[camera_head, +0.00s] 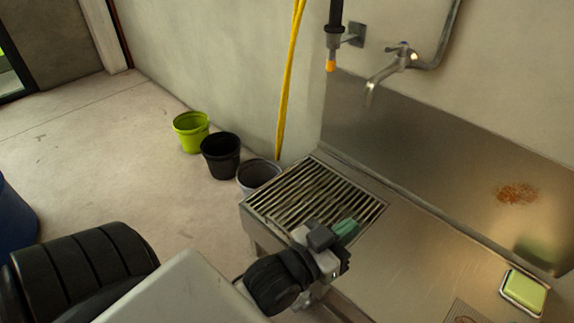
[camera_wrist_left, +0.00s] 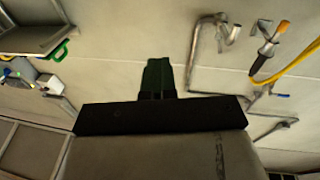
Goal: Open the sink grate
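The sink grate (camera_head: 315,195) is a rectangle of metal slats at the left end of the steel sink counter. It lies flat and closed in the head view. My left gripper (camera_head: 347,229) is over the grate's near right corner, its green fingertips pointing toward the wall. Whether it touches the slats cannot be told. In the left wrist view the green fingers (camera_wrist_left: 158,76) are together as one block, with nothing seen between them. The grate does not show clearly there. My right gripper is in neither view.
A steel counter (camera_head: 400,255) extends right, with a green sponge in a dish (camera_head: 524,292). A tap (camera_head: 385,72) and a yellow hose (camera_head: 290,75) are on the wall. Green (camera_head: 191,131), black (camera_head: 221,156) and grey (camera_head: 258,175) buckets stand left of the grate. Floor beyond is clear.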

